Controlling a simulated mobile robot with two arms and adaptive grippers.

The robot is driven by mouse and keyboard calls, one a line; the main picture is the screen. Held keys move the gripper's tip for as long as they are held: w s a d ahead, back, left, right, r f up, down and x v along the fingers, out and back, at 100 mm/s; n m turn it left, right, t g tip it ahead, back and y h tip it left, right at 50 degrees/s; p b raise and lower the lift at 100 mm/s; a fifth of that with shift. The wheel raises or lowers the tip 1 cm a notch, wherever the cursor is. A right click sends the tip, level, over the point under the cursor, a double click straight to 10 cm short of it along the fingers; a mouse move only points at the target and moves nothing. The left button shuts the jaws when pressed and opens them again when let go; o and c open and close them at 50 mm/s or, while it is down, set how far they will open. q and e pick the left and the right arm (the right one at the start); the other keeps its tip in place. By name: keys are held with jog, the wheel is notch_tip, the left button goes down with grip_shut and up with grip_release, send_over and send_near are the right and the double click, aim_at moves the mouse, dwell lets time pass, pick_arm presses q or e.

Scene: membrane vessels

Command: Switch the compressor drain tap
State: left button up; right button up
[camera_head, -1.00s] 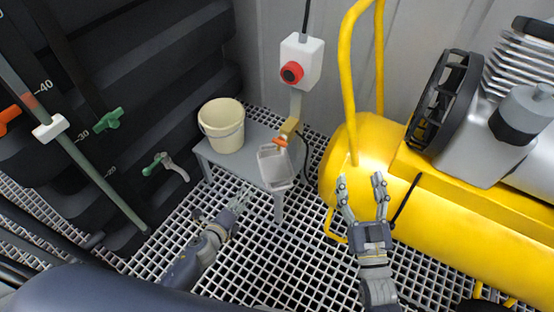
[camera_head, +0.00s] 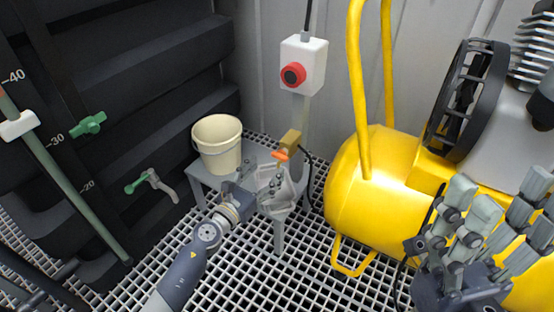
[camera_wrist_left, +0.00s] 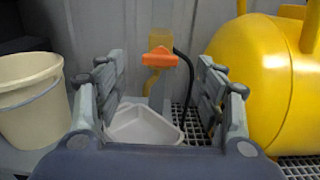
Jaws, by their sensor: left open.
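The drain tap has an orange handle (camera_head: 280,155) on a brass-coloured block (camera_head: 290,141), above the small table beside the yellow compressor (camera_head: 385,185). In the left wrist view the orange handle (camera_wrist_left: 160,58) lies crosswise, between and beyond the fingers. My left gripper (camera_head: 262,180) is open and empty, just in front of and below the tap, apart from the handle in the wrist view. My right gripper (camera_head: 490,215) is open and empty at the lower right, in front of the compressor.
A cream bucket (camera_head: 219,145) stands on the table left of the tap. A red-button box (camera_head: 303,65) is on a post behind. A black hose (camera_wrist_left: 186,90) runs beside the tap. A green-handled valve (camera_head: 143,182) is on the dark tank at left.

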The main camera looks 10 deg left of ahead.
aim_at(278, 157)
pick_arm(q)
jog(key=b+x, duration=0.1)
jog(key=x, duration=0.6)
jog(key=shift+f, duration=0.15)
jog(key=shift+s, duration=0.1)
jog(key=c, duration=1.1)
